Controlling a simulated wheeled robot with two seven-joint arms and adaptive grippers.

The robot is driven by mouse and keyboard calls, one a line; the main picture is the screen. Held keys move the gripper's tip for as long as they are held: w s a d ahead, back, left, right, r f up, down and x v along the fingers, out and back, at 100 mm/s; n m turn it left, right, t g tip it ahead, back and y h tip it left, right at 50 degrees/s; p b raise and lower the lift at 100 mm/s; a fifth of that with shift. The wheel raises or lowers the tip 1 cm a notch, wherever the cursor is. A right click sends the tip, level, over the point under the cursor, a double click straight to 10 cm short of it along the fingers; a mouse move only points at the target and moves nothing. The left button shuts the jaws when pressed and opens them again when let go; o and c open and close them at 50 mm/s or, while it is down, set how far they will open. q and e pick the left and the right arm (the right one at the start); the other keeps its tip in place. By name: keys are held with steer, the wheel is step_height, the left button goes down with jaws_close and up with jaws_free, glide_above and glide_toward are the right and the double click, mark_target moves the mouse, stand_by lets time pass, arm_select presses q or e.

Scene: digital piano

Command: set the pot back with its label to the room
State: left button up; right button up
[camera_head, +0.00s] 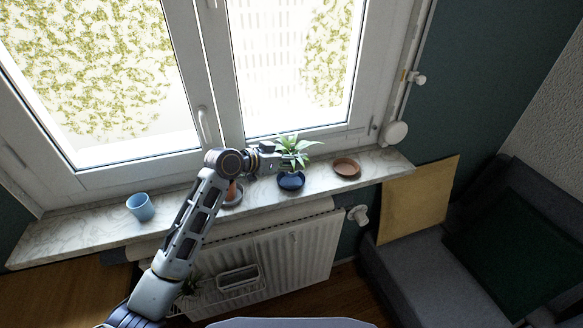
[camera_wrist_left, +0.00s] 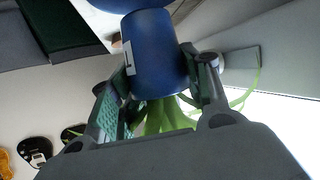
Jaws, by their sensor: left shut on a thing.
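A blue pot (camera_wrist_left: 155,60) is between the two fingers of my left gripper (camera_wrist_left: 163,72) in the left wrist view, and the gripper is shut on it. A white label (camera_wrist_left: 129,57) shows on the left side of the pot in that view. Green leaves (camera_wrist_left: 163,118) stick out of the pot; the plant (camera_head: 294,148) also shows in the head view at my left gripper (camera_head: 280,160). A dark blue saucer (camera_head: 291,183) is on the windowsill just below the plant. Whether the pot touches it is unclear. The label cannot be made out in the head view. My right gripper is out of view.
The marble windowsill (camera_head: 85,230) carries a light blue cup (camera_head: 140,207) at the left and a terracotta saucer (camera_head: 346,167) to the right. A terracotta pot (camera_head: 233,191) is partly hidden behind my left arm. The window handle (camera_head: 204,124) is close behind. A radiator (camera_head: 300,248) is below.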

arm_select(q)
steer(key=shift+f, duration=1.85)
steer(key=shift+f, duration=0.1)
steer(key=o, duration=1.3)
